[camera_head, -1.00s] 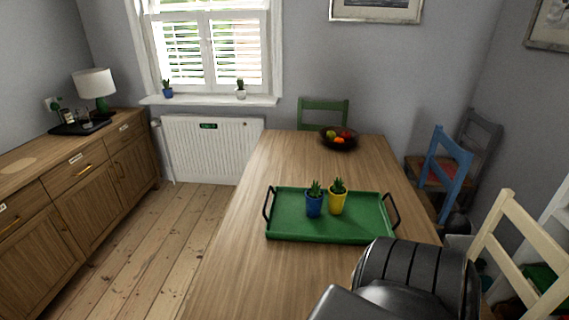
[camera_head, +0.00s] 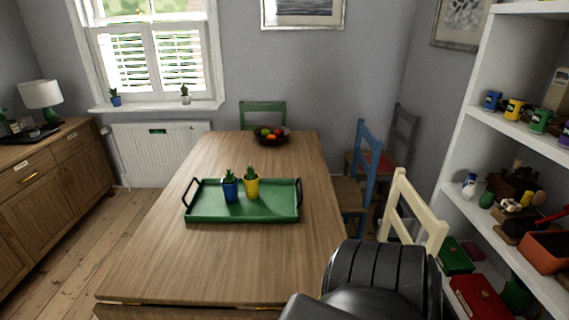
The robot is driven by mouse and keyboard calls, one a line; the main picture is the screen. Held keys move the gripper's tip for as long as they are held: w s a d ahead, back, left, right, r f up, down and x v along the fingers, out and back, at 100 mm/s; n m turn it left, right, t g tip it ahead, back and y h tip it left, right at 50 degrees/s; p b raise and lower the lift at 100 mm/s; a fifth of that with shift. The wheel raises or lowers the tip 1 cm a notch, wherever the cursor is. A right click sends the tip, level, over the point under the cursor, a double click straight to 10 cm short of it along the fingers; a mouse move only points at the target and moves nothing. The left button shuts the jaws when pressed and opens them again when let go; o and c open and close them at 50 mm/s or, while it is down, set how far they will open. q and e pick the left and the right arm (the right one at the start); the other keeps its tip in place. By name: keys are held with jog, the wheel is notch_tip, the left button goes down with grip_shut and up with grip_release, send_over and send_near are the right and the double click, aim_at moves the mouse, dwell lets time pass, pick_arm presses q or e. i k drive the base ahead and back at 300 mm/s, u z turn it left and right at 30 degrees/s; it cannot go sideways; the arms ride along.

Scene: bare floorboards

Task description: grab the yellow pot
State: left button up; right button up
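The yellow pot (camera_head: 251,188) holds a small green plant and stands upright on a green tray (camera_head: 270,213) with black handles. A blue pot (camera_head: 230,190) with a similar plant stands close beside it on the left. The tray lies on the wooden table (camera_head: 170,255). A dark, ribbed part of my own arm shows at the bottom right, apart from the tray. Neither of my grippers can be seen.
A fruit bowl (camera_head: 271,137) stands at the table's far end. Green (camera_head: 262,114), blue (camera_head: 363,178) and cream (camera_head: 408,212) chairs surround the table. White shelves (camera_head: 455,150) with mugs and boxes stand right. Floorboards (camera_head: 40,245) are clear at left.

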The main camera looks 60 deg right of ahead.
aim_at(251, 180)
jog(key=k, duration=0.85)
jog(key=z, duration=2.35)
jog(key=i, duration=0.45)
